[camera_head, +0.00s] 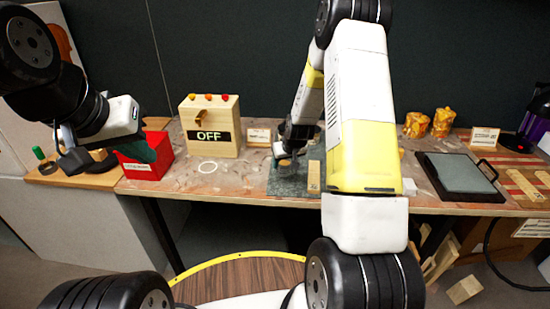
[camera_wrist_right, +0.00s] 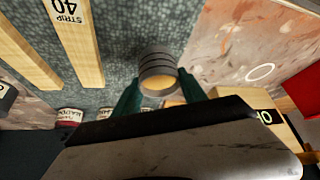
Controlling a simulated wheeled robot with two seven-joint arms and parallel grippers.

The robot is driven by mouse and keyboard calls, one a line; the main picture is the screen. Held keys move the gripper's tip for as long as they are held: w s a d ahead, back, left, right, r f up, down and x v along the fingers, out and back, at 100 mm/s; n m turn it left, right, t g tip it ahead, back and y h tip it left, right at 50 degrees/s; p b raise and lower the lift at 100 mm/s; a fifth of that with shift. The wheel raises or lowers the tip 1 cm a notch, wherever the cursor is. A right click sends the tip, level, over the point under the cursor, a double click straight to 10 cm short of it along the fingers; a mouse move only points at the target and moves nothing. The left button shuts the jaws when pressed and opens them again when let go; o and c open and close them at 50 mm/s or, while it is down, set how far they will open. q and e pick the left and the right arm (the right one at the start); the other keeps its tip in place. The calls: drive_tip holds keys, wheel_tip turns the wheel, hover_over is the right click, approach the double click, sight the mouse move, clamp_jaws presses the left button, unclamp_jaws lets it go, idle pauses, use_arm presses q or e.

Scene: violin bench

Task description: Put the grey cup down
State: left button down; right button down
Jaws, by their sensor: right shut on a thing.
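The grey cup (camera_wrist_right: 158,66) is ribbed and sits between the two green fingertips of my right gripper (camera_wrist_right: 158,92) in the right wrist view. The gripper is shut on it. In the head view my right gripper (camera_head: 284,152) is low over the grey mat (camera_head: 284,187) at the middle of the bench, and the cup is mostly hidden there. I cannot tell whether the cup's base touches the mat. My left gripper (camera_head: 128,145) hangs by the red box at the left, and its opening is unclear.
Wooden strips (camera_wrist_right: 78,35) lie on the mat beside the cup. The red box (camera_head: 150,160) and a wooden box marked OFF (camera_head: 209,128) stand to the left. A white ring (camera_head: 207,167) lies between. A black-framed tray (camera_head: 458,175) is at the right.

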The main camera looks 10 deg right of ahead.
sight(285, 167)
drive_tip(key=shift+f, duration=1.7)
drive_tip(key=shift+s+f, duration=0.1)
drive_tip(key=c, duration=0.6)
unclamp_jaws()
drive_tip(key=shift+c, duration=0.2)
